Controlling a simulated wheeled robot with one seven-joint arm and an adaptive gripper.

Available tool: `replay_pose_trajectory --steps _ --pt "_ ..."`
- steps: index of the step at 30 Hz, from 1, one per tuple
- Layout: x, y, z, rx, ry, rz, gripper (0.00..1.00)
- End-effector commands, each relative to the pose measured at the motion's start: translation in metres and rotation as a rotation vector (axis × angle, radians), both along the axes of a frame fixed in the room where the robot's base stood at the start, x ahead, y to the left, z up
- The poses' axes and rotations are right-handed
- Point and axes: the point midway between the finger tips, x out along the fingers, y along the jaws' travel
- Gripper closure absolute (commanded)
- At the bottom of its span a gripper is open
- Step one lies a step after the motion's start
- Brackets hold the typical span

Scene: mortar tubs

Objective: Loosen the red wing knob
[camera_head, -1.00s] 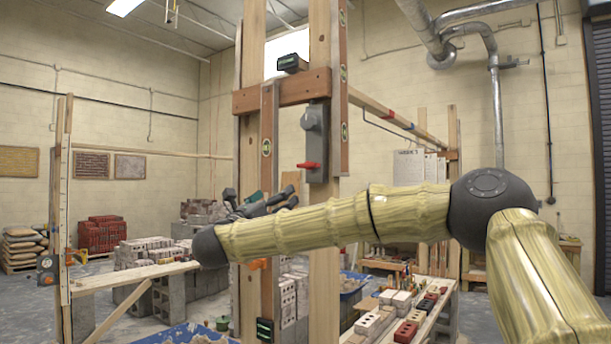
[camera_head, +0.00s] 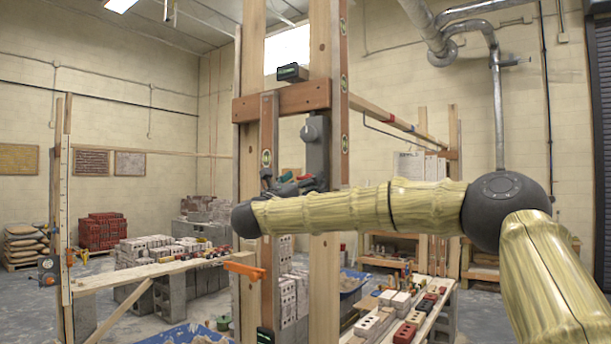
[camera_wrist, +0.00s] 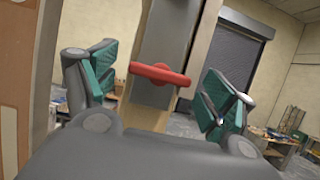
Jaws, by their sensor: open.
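The red wing knob (camera_wrist: 160,74) is on the front of a grey box (camera_wrist: 160,93) in the wrist view, its wings lying nearly level with a slight tilt. My gripper (camera_wrist: 157,92) is open, with one green-padded finger to the left of the knob and one to the right. Neither finger visibly touches it. In the head view, the gripper (camera_head: 290,184) is in front of the lower part of the grey box (camera_head: 318,150), which is fixed to a wooden post. There the knob is mostly hidden by the gripper.
Wooden posts (camera_head: 324,250) and a wooden crosspiece (camera_head: 281,101) frame the box. An orange clamp (camera_head: 245,270) sits low on the posts. A plank bench with bricks (camera_head: 404,333) stands at the lower right. A board on blocks (camera_head: 150,274) is at the left.

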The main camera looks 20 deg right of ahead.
Motion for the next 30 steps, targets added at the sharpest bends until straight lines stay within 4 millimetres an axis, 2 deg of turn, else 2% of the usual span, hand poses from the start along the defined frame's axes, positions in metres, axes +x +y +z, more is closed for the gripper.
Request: replay_pose_trajectory --steps 12,14,20,30 --pt "0.0043 -0.0053 0.0021 0.0 0.0 0.0 0.16" --pt "0.0042 -0.0053 0.002 0.0 0.0 0.0 0.25" --pt "0.0042 -0.0052 0.0022 0.0 0.0 0.0 0.61" --pt "0.0036 -0.0053 0.0004 -0.018 0.023 0.001 0.61"
